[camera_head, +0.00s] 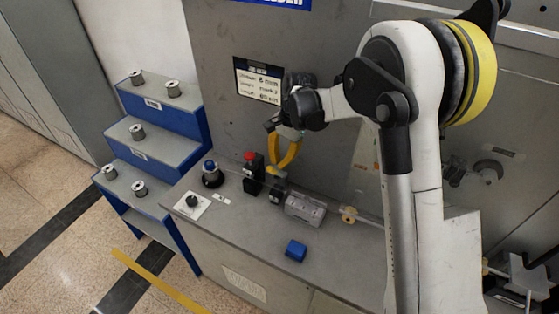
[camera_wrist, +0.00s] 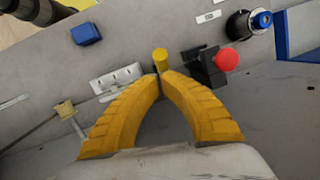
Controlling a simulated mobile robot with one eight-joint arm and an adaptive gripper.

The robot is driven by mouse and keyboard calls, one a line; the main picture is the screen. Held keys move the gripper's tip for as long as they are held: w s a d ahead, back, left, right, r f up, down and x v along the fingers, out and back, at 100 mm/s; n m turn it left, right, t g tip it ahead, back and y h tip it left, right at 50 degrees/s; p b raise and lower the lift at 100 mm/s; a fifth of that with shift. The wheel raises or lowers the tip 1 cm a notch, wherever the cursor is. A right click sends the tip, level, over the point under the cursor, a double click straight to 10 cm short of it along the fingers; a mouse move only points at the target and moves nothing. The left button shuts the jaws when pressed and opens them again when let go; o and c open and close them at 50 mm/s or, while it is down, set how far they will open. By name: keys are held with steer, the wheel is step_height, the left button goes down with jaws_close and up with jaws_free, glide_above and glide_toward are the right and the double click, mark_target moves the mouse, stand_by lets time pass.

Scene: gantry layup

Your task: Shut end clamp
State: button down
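My gripper (camera_head: 279,167) points down over the bench, its two curved yellow fingers brought together. In the wrist view its tips (camera_wrist: 162,74) nearly meet. A small yellow handle (camera_wrist: 160,58) shows right at the tips; I cannot tell whether they touch it. Next to it stands a black clamp-like block with a red knob (camera_wrist: 226,60), also upright in the head view (camera_head: 252,175). I cannot tell for sure which black part is the end clamp. A grey slotted block (camera_head: 305,208) lies beside the yellow handle, with a thin rod running right from it.
A blue block (camera_head: 296,250) lies near the bench front. A black post with a blue top (camera_head: 211,173) and a dial on a white plate (camera_head: 193,204) stand at left. A yellow collar (camera_head: 349,214) sits on the rod. Blue-sided steps (camera_head: 160,150) hold several metal spools. A wall rises behind.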

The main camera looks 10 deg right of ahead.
steer(key=shift+s+a+f+t+b, duration=0.25)
steer(key=shift+s+t+b, duration=0.05)
steer(key=shift+s, duration=0.1)
steer(key=shift+s+h, duration=0.1)
steer(key=shift+h, duration=0.2)
steer(key=s+a+f+t+h+b, duration=0.4)
steer(key=f+b, duration=0.6)
steer(key=b, duration=0.4)
steer(key=shift+s+a+n+t+h, duration=0.15)
steer(key=shift+s+n+t+h, duration=0.25)
steer(key=shift+s+t, duration=1.1)
steer(key=shift+w+t, duration=0.35)
steer(key=shift+t, duration=0.05)
